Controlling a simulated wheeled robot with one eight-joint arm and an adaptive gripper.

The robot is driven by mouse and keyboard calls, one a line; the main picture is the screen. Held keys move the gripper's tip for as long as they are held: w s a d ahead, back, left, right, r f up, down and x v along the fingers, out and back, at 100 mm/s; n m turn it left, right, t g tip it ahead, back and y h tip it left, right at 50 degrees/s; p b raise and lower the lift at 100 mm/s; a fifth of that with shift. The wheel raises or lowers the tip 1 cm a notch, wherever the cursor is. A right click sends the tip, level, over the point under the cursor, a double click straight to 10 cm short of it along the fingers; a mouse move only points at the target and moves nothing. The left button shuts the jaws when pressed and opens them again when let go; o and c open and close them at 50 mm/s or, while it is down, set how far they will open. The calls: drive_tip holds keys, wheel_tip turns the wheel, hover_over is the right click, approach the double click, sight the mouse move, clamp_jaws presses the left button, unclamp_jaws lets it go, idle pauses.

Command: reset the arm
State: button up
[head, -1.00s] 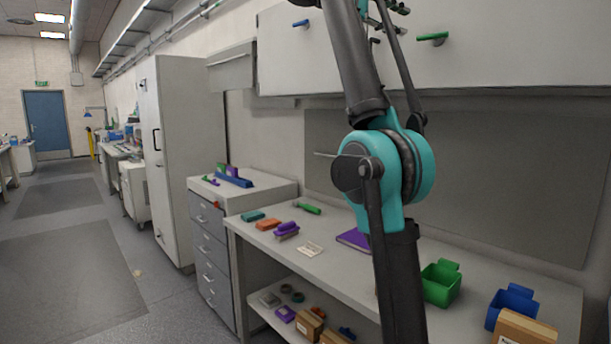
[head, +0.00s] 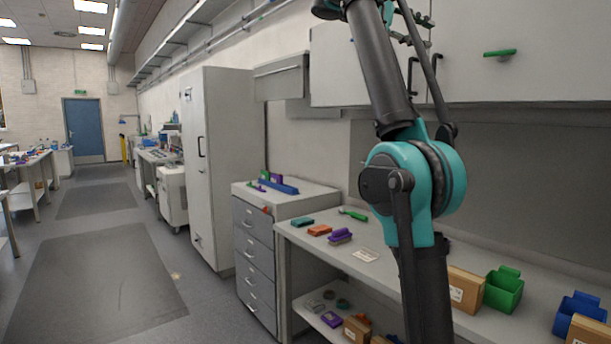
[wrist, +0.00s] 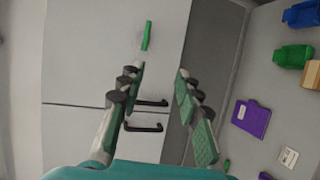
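My gripper (wrist: 160,75) is open in the wrist view, its two fingers apart with nothing between them. Behind it in that view are the pale wall cabinet doors with a green handle (wrist: 147,36) and two dark handles. In the head view my dark and teal arm stands upright in front of the bench, right of centre.
A drawer unit (head: 254,254) stands left. The aisle floor (head: 150,235) is clear.

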drive_tip(key=w+f+y, duration=0.2)
drive_tip(key=w+f, duration=0.1)
drive_tip(key=f, duration=0.8)
drive_tip(key=w+f+y, duration=0.2)
drive_tip(key=w+f, duration=0.2)
drive_tip(key=f, duration=0.6)
wheel_tip(320, 180, down, 25)
drive_tip(key=s+a+m+y, duration=0.1)
drive_tip(key=s+a+y, duration=0.1)
drive_tip(key=s+y, duration=0.15)
drive_tip(key=s+a+f+m+y, duration=0.1)
drive_tip(key=s+a+f+y, duration=0.1)
drive_tip(key=s+f, duration=0.5)
drive_tip(key=s+a+f+m+y, duration=0.1)
drive_tip(key=s+f, duration=0.7)
drive_tip(key=f, duration=0.9)
drive_tip(key=s+a+f+y, duration=0.3)
drive_tip(key=s+f, duration=0.4)
drive_tip(key=f, duration=0.6)
drive_tip(key=shift+s+a+m+y, duration=0.35)
drive_tip(key=shift+m+y, duration=0.05)
drive_tip(key=shift+y, duration=0.45)
